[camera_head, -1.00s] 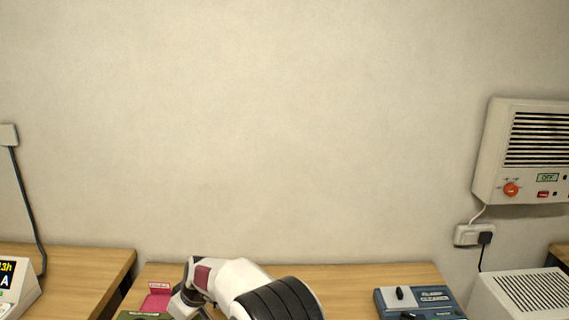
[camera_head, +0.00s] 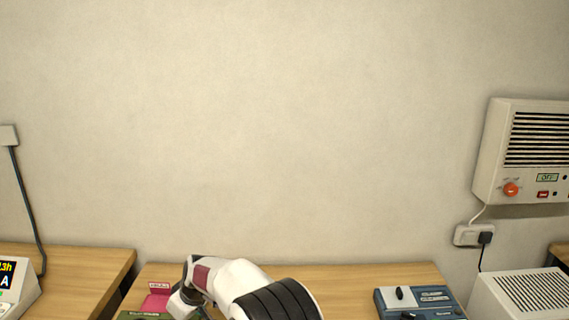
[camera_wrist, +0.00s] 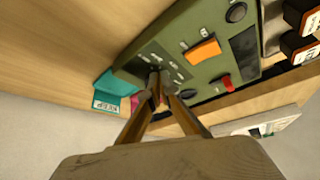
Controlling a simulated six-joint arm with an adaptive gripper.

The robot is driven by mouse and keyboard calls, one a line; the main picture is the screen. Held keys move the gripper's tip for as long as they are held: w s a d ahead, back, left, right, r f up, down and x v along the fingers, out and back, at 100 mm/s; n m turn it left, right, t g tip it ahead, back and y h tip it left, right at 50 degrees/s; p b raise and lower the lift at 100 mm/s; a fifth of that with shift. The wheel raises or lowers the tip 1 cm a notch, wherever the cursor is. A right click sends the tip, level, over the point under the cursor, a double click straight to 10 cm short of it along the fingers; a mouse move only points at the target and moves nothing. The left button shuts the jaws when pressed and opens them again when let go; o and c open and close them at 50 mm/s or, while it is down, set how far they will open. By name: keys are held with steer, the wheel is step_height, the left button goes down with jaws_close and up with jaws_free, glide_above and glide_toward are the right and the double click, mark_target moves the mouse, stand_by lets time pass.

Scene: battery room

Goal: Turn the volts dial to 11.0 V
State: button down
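In the wrist view, a green instrument panel (camera_wrist: 205,20) lies tilted under my gripper (camera_wrist: 160,77). A dark patch with white scale marks (camera_wrist: 178,66) surrounds the two fingertips. They stand close together over it, with a narrow gap. A dial there is mostly hidden by the tips, so neither its setting nor a firm hold can be read. The panel also carries an orange block (camera_wrist: 203,51), a red knob (camera_wrist: 226,83) and a black knob (camera_wrist: 236,12). In the head view, only a strip of the green instrument (camera_head: 143,315) shows, beside my arm at the lower edge.
A teal item (camera_wrist: 112,88) with a white label lies beside the panel in the wrist view. The head view shows a pink item (camera_head: 156,302), a blue device (camera_head: 430,299) at right, a display unit (camera_head: 18,292) at far left and a wall heater-like box (camera_head: 490,165).

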steer(key=shift+w+d, duration=0.6)
steer(key=shift+w, duration=0.25)
steer(key=shift+w+d, duration=0.1)
steer(key=shift+w, duration=0.05)
steer(key=shift+w+f, duration=0.15)
stand_by(0.7)
steer(key=shift+s+d, duration=0.2)
steer(key=shift+s, duration=0.05)
stand_by(0.4)
steer(key=shift+r, duration=0.2)
steer(key=shift+r, duration=2.95)
